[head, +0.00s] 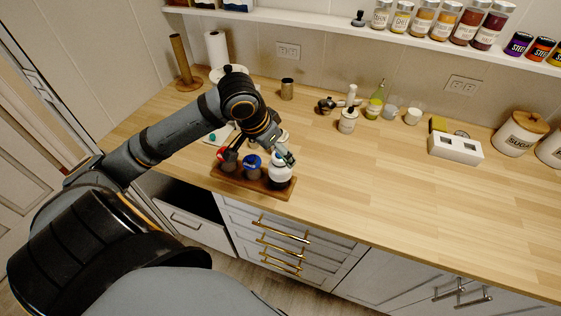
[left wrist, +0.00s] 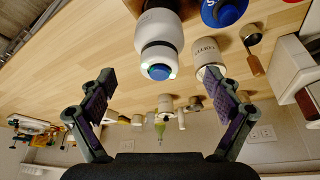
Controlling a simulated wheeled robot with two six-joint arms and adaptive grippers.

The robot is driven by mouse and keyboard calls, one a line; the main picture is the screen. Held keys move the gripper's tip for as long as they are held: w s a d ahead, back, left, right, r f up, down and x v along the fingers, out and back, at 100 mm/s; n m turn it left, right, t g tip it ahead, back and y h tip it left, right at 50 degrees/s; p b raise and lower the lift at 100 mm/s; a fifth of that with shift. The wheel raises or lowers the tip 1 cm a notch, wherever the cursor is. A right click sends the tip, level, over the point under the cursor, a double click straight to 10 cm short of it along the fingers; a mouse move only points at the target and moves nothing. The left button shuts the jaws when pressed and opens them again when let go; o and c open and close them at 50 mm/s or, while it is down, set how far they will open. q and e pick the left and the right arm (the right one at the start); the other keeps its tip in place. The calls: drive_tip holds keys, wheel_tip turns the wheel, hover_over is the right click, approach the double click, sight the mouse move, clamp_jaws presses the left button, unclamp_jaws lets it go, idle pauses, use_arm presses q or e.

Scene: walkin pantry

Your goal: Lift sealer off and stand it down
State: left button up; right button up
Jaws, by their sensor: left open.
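The sealer (head: 281,167), a white rounded unit, sits upright over a dark jar at the right end of a wooden board (head: 224,177). In the left wrist view the sealer (left wrist: 158,45) shows a white body and a blue button on its end. My left gripper (head: 283,154) is just above and behind the sealer in the head view. In the left wrist view its fingers (left wrist: 158,98) are spread wide with nothing between the tips, and the sealer lies beyond them, apart from both. The sealer's lower edge is partly hidden. My right gripper is not in view.
A blue-lidded jar (head: 252,161) and a red-lidded jar (head: 228,157) stand on the board beside the sealer. A labelled canister (left wrist: 207,60) and a scoop (left wrist: 251,50) are close by. The counter (head: 345,185) to the right of the board is clear.

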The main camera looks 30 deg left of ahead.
sight(277, 157)
use_arm(q)
drive_tip(key=shift+f, duration=0.15)
drive_tip(key=x, duration=0.4)
drive_tip(key=shift+s+d+f, duration=0.1)
drive_tip(key=shift+s+f, duration=0.05)
drive_tip(key=shift+f, duration=0.45)
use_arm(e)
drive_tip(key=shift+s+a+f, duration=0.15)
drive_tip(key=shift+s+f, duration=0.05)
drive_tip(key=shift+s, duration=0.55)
